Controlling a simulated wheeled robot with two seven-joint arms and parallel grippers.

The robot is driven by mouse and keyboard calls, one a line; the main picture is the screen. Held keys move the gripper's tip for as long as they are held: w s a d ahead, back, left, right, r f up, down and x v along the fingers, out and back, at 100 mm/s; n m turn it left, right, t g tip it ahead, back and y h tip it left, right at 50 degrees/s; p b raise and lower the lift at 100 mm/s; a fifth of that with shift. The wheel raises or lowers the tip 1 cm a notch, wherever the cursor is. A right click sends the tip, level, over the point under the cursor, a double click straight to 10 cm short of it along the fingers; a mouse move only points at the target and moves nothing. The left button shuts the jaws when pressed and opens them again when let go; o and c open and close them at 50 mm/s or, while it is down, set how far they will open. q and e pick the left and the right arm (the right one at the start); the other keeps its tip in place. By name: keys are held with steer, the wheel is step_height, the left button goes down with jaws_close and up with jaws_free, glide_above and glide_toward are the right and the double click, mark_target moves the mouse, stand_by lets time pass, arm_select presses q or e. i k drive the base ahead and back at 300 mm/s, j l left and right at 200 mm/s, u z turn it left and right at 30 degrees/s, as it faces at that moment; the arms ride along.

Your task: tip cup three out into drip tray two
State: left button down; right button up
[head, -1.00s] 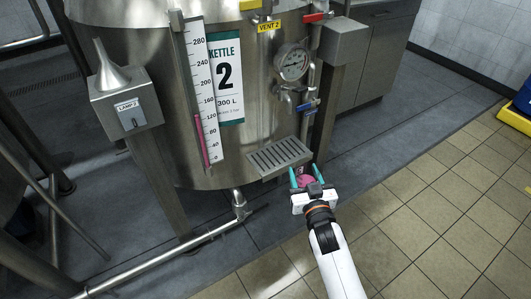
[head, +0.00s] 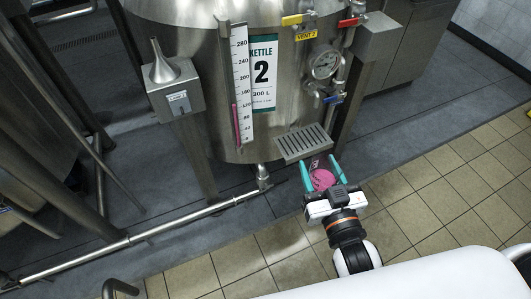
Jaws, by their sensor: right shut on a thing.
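The drip tray (head: 303,143) is a slotted metal shelf on the front of the kettle marked 2 (head: 200,100). My right gripper (head: 321,172) is just below and in front of the tray's right end in the picture. Its teal fingers are shut on a cup (head: 322,179) that shows pink at its open top. Any number on the cup is too small to read. I cannot tell whether the cup touches the tray. My left gripper is not in view.
A sight gauge (head: 240,90), a round dial (head: 325,64), a red-handled valve (head: 352,21) and a blue-handled tap (head: 333,99) are on the kettle's front. A pipe (head: 150,235) runs low. Tiled floor (head: 440,185) at right is clear.

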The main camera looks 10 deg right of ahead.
mark_target(310, 137)
steer(key=l+u, duration=0.3)
steer(key=u, duration=0.15)
steer(key=l+u, duration=0.65)
steer(key=u, duration=0.2)
steer(key=l+u, duration=0.25)
steer(key=u, duration=0.2)
steer(key=k+l+u, duration=0.1)
steer(key=k+l, duration=0.15)
steer(key=l, duration=0.3)
steer(key=k+l+u, duration=0.1)
steer(key=k+l, duration=0.2)
steer(key=l, duration=0.2)
steer(key=k+l+u, duration=0.1)
steer(key=k+l, duration=0.2)
steer(key=l, duration=0.2)
steer(key=k+l, duration=0.35)
steer(key=i+l+u, duration=0.05)
steer(key=l, duration=0.1)
